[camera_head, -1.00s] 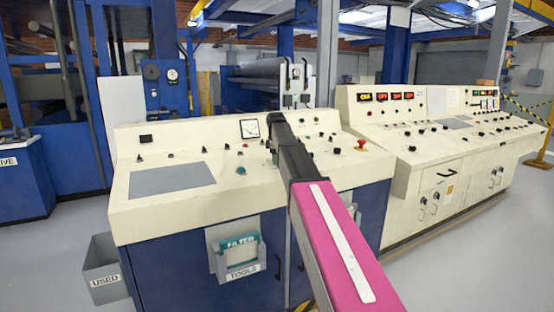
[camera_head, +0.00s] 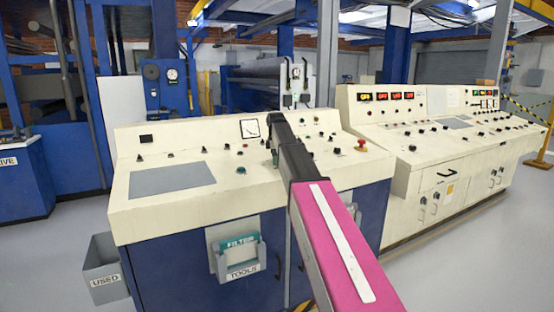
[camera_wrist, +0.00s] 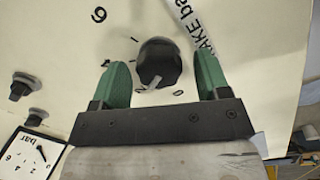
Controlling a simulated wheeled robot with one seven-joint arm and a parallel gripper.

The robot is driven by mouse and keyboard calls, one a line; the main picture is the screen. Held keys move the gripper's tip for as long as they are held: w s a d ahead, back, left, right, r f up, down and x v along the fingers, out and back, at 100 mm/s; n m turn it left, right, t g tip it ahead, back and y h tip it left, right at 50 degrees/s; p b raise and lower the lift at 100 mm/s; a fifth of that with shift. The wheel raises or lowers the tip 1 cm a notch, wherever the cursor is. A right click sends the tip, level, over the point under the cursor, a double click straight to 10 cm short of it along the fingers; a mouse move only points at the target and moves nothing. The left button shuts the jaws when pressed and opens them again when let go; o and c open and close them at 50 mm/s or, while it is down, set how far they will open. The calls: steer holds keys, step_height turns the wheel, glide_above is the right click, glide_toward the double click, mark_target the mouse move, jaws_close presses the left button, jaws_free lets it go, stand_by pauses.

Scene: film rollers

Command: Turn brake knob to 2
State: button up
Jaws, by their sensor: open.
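The brake knob (camera_wrist: 158,64) is a round black knob with a pale pointer mark, on the cream panel in the wrist view. A partly cut label reading "AKE ba" (camera_wrist: 199,32) runs beside it, and a digit that looks like a 6 or 9 is printed to its upper left. The pointer is directed towards the bottom of the wrist picture, near small partly hidden marks. My gripper (camera_wrist: 162,82) has its two green fingers apart, one on each side of the knob, with visible gaps. In the head view my gripper (camera_head: 272,148) is over the console, and my arm hides the knob.
A bar gauge (camera_wrist: 28,152) and two smaller black knobs (camera_wrist: 22,86) lie left of my gripper in the wrist view. The console (camera_head: 135,195) carries several other knobs and a red button (camera_head: 361,144). A second console (camera_head: 440,135) stands to the right.

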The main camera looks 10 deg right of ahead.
steer(key=shift+r, duration=0.1)
step_height(320, 180, up, 11)
steer(key=shift+s+a+f, duration=0.2)
steer(key=shift+s+a, duration=0.05)
steer(key=shift+s, duration=0.2)
